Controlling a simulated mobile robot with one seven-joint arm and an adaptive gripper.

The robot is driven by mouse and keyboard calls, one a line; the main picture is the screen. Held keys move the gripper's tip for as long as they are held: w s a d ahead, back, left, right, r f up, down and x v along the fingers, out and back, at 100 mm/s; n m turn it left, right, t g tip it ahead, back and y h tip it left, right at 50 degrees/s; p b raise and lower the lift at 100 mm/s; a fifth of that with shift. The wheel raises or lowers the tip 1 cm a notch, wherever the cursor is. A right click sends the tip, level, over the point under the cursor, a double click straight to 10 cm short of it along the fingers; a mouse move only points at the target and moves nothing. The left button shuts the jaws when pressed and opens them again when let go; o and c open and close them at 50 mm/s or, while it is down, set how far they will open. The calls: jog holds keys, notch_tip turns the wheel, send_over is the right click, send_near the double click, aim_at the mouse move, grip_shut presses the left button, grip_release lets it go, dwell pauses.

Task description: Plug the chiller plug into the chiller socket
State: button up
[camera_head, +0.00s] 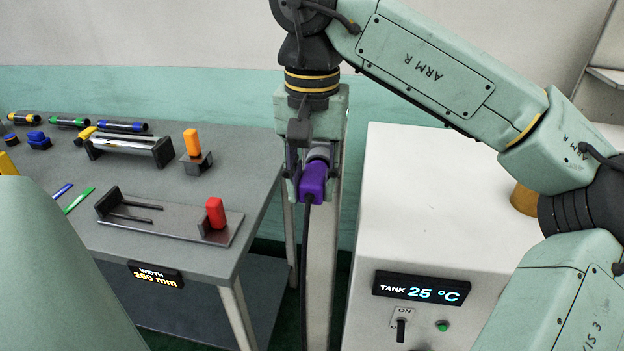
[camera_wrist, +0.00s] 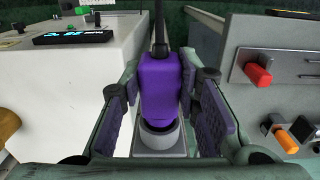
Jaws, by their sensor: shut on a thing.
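The purple chiller plug (camera_head: 314,183) is between the fingers of my gripper (camera_head: 309,170), with its black cable (camera_head: 305,260) hanging down from its near end. In the wrist view the plug (camera_wrist: 160,82) lies between the purple finger pads, and my gripper (camera_wrist: 160,112) is shut on it. A round grey socket (camera_head: 318,153) shows just behind the plug, in front of a pale upright post (camera_head: 325,240). In the wrist view the plug's lower end meets the grey ring of the socket (camera_wrist: 158,140). How deep the plug sits in it cannot be told.
A white tank cabinet (camera_head: 440,200) with a 25 °C display (camera_head: 420,288) stands close right of the post. A grey table (camera_head: 140,235) with red-handled and orange-handled fixtures stands to the left. The gap between them is narrow.

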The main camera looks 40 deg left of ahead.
jog(key=shift+w+a, duration=0.1)
jog(key=o, duration=1.3)
jog(key=shift+c, duration=0.2)
jog(key=shift+r, duration=3.75)
